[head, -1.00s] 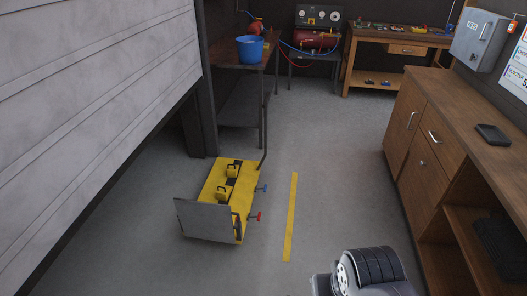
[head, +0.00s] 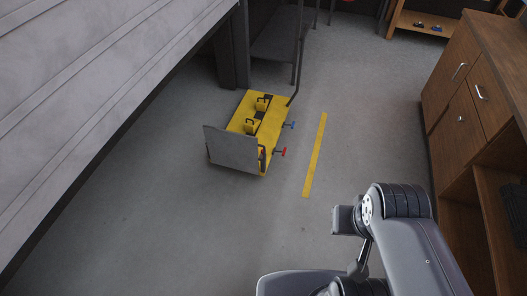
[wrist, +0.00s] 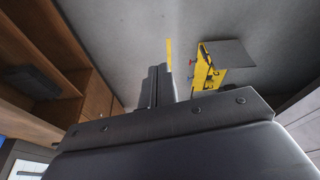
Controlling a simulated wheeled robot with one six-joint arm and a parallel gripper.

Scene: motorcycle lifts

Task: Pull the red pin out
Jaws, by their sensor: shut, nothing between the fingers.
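The red pin (head: 280,152) sticks out of the right side of the low yellow lift (head: 275,100), near its front end. A blue pin (head: 290,125) sticks out of the same side farther back. In the wrist view the red pin (wrist: 191,62) is a small red spot at the left edge of the yellow lift (wrist: 208,72). My gripper (wrist: 158,80) shows in the wrist view with its fingers together and nothing between them. It is well apart from the red pin, with open floor between them.
A grey plate (head: 230,149) stands at the lift's near end. A yellow floor stripe (head: 315,155) lies right of the lift. Wooden cabinets (head: 470,95) line the right side, and a large grey panel (head: 80,90) slopes across the left.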

